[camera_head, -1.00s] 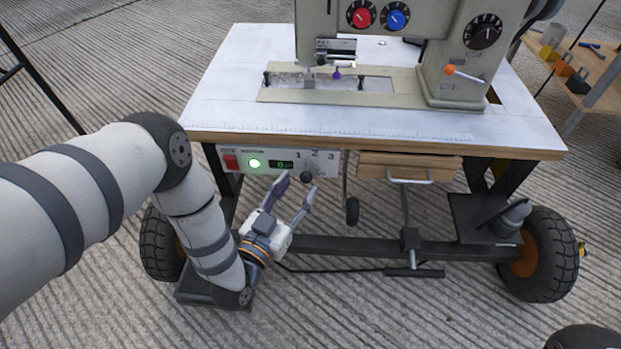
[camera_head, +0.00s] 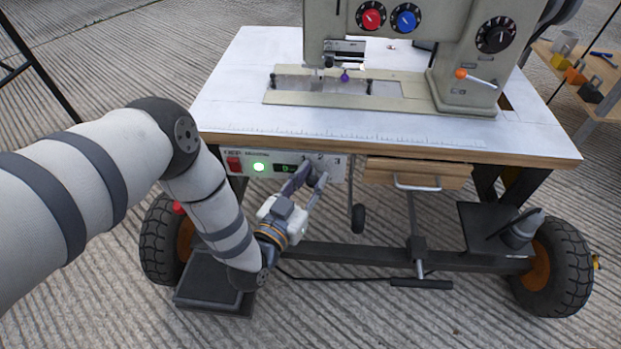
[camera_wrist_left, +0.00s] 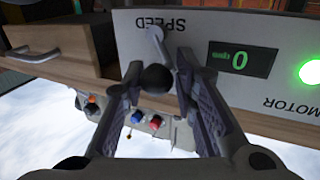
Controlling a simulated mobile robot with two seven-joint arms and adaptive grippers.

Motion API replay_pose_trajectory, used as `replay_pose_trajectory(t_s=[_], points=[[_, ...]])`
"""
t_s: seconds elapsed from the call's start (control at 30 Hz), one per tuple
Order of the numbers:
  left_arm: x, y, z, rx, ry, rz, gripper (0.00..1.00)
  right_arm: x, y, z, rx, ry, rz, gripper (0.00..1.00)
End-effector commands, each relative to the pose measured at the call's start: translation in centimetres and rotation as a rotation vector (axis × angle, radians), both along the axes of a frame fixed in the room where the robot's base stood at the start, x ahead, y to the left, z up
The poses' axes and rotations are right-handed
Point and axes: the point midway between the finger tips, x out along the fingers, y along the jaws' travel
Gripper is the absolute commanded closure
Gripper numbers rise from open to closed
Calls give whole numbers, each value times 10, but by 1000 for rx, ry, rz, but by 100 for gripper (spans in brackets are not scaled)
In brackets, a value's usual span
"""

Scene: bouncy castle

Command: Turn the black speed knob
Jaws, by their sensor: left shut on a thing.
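The black speed knob (camera_wrist_left: 156,78) is a round ball on a pale stem at the word SPEED on the panel, which appears upside down in the left wrist view. My left gripper (camera_wrist_left: 160,85) has its two fingers on either side of the knob and is shut on it. In the head view my left gripper (camera_head: 309,178) is at the right part of the white control panel (camera_head: 215,155) under the table edge, and its fingers hide the knob. The small display (camera_wrist_left: 240,60) reads 0. My right gripper is not in view.
A green light (camera_head: 260,167) glows beside a red switch (camera_head: 233,164) on the panel. A wooden drawer (camera_head: 415,173) hangs right of it. The sewing machine (camera_head: 470,75) stands on the white tabletop (camera_head: 235,105). A wheeled frame and pedal bar (camera_head: 420,283) lie below.

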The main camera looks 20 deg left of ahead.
Motion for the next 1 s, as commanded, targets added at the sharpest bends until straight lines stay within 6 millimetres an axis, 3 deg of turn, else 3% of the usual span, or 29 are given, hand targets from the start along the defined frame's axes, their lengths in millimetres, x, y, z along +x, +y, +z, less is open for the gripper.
replay_pose_trajectory(t_s=[0.5, 1.0], points=[[2, -11, 6, 290, 86, -5, 100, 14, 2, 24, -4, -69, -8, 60], [4, -16, 3, 483, 143, -1, 100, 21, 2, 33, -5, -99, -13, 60]])
